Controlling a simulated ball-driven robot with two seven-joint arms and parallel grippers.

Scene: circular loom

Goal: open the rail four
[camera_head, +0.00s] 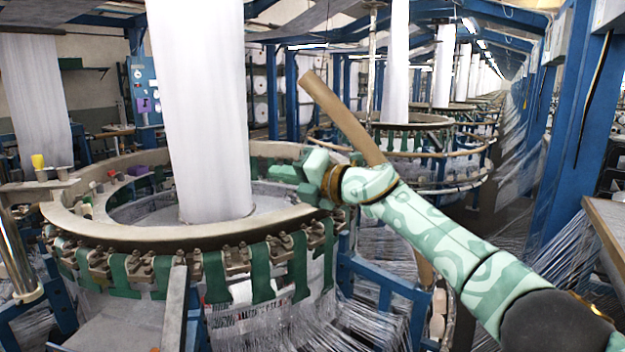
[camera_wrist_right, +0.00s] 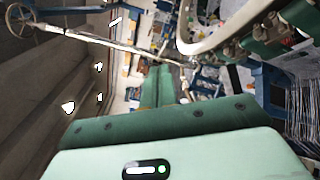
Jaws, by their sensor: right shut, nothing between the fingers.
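A tan, slightly curved rail bar (camera_head: 345,120) stands raised and tilted behind my right arm, its free end up and to the left. I take it for rail four, but no label shows. My arm hides its lower part. My right gripper (camera_head: 298,178) is shut and empty, by the right side of the loom's tan ring (camera_head: 150,238). I cannot tell whether it touches the ring. In the right wrist view its green fingers (camera_wrist_right: 158,85) are together, with the curved ring (camera_wrist_right: 240,25) to their upper right. My left gripper is not in view.
A tall white fabric tube (camera_head: 200,110) rises from the loom's middle. Blue frame bars (camera_head: 385,290) and fine threads (camera_head: 370,250) lie below my right arm. A blue column (camera_head: 570,110) and a table edge (camera_head: 608,220) stand at right. More looms stand behind.

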